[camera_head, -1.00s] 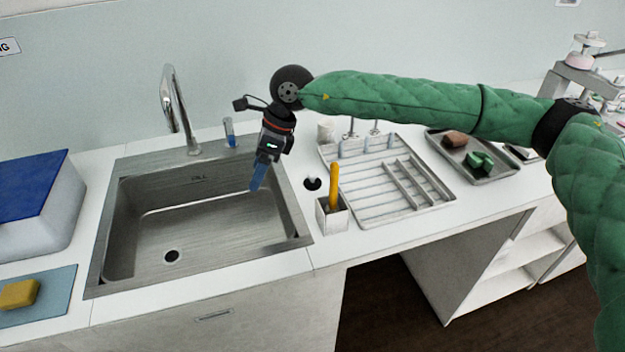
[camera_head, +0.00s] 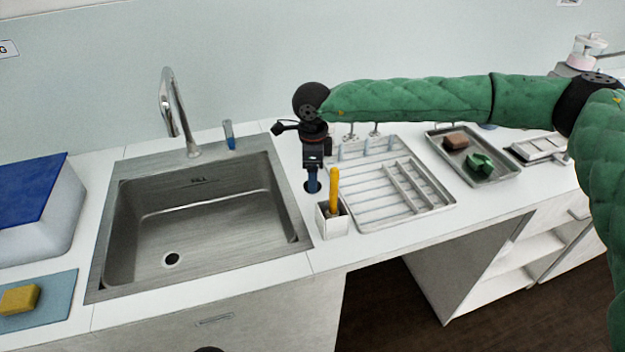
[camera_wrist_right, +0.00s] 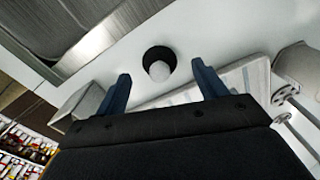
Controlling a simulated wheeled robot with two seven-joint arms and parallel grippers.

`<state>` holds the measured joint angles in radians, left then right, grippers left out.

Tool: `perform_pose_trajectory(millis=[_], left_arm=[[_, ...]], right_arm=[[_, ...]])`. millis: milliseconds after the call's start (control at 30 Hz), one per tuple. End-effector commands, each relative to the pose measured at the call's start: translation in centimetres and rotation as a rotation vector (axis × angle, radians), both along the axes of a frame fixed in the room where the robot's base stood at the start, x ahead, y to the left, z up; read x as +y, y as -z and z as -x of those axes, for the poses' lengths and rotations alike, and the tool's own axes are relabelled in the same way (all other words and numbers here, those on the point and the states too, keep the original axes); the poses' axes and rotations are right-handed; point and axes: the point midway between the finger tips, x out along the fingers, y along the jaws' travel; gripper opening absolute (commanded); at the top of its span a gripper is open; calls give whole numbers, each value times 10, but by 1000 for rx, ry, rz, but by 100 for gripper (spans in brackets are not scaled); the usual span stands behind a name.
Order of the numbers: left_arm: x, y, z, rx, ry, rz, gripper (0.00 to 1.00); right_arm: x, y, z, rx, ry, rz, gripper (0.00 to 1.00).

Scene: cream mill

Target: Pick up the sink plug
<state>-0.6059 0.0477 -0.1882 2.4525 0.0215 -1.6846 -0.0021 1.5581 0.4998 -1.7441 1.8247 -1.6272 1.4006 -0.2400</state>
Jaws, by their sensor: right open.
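The sink plug (camera_wrist_right: 157,62) is a black disc with a pale round knob on top. It lies on the white counter just right of the sink (camera_head: 200,230). In the head view the plug (camera_head: 312,187) is mostly covered by my right gripper (camera_head: 313,190). In the right wrist view my right gripper (camera_wrist_right: 164,85) has its two blue fingers apart, with nothing between them. The plug shows beyond the gap between the fingertips, roughly centred. I cannot tell the exact height of the fingertips above it. My left gripper is not in view.
A white holder (camera_head: 331,222) with a yellow-handled tool stands close in front of the plug. A drying rack (camera_head: 420,207) is to the right, with a tray (camera_head: 490,176) beyond it. The tap (camera_head: 170,105) rises behind the sink.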

Motion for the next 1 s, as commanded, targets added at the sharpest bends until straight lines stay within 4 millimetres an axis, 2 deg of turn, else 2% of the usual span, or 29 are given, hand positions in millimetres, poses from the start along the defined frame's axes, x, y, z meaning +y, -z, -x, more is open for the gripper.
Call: perform_pose_trajectory(millis=[200, 433, 667, 1000], left_arm=[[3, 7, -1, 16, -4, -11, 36], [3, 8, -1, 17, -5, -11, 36], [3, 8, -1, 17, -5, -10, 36], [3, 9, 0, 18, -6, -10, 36]], right_arm=[[1, 17, 0, 1, -1, -1, 71], [1, 19, 0, 0, -1, -1, 71], [1, 18, 0, 0, -1, -1, 26], [1, 18, 0, 0, -1, -1, 25]])
